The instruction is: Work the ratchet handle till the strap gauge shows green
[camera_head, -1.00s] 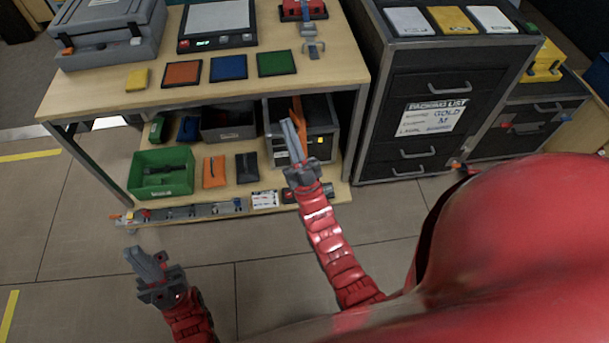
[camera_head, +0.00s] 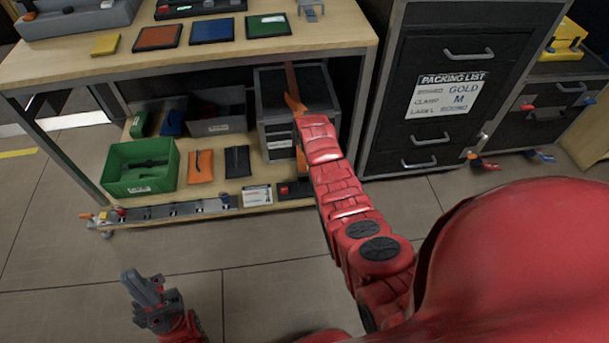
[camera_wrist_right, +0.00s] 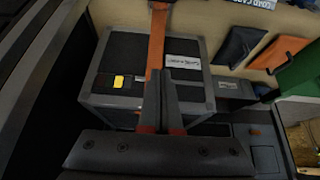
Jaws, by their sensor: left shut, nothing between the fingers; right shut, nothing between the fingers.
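An orange strap (camera_head: 292,84) runs over a dark grey-edged case (camera_head: 268,103) on the lower shelf. In the right wrist view the strap (camera_wrist_right: 157,42) crosses the top of the case (camera_wrist_right: 118,55), which bears a white label and a small yellow patch (camera_wrist_right: 122,82). My left gripper (camera_head: 137,284) is shut and empty, low over the floor.
A green bin (camera_head: 140,168), an orange pouch (camera_head: 201,166) and a dark pouch (camera_head: 237,161) are left of the case. The tabletop (camera_head: 340,28) overhangs the shelf. A dark drawer cabinet (camera_head: 450,125) stands to the right. The floor in front is clear.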

